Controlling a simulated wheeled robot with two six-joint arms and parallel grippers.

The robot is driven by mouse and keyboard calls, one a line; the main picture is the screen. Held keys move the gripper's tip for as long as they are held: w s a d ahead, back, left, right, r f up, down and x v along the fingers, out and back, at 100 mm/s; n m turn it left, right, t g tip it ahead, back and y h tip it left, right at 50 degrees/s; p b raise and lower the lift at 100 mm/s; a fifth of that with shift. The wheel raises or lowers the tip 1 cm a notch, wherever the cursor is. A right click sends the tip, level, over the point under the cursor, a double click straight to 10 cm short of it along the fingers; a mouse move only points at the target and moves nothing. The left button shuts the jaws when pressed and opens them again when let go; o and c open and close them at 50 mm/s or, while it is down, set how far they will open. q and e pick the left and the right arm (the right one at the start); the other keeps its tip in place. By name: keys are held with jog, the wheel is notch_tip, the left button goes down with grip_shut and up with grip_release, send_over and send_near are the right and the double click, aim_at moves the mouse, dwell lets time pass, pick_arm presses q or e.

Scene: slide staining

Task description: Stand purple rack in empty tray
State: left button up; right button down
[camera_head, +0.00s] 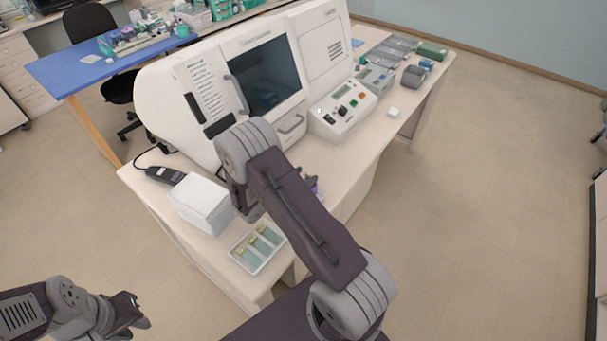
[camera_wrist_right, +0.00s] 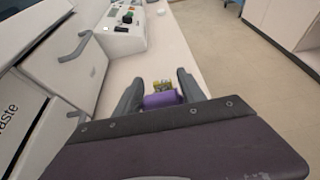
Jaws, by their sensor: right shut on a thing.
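The purple rack (camera_wrist_right: 160,100) is between the two fingers of my right gripper (camera_wrist_right: 160,80), which is shut on it. Small yellow-green pieces (camera_wrist_right: 162,86) show at the rack's far side. In the head view a bit of purple (camera_head: 314,185) peeks out beside my right arm, which hides most of that gripper. A white tray (camera_head: 242,263) with several greenish pieces lies at the bench's near end. Greyish shallow trays (camera_head: 384,53) lie at the far end; I cannot tell whether one is empty. My left gripper (camera_head: 138,309) is low at the left, away from the bench, its opening unclear.
A large white machine (camera_head: 190,95) fills the back of the bench. A white box (camera_head: 201,207) stands near the white tray. A control unit (camera_head: 343,112), a grey device (camera_head: 413,76) and a small white block (camera_head: 393,112) stand farther along. The bench's front strip is partly clear.

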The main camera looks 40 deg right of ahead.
jog(key=shift+f, duration=0.1)
jog(key=c, duration=0.7)
grip_release()
jog(key=shift+s, duration=0.1)
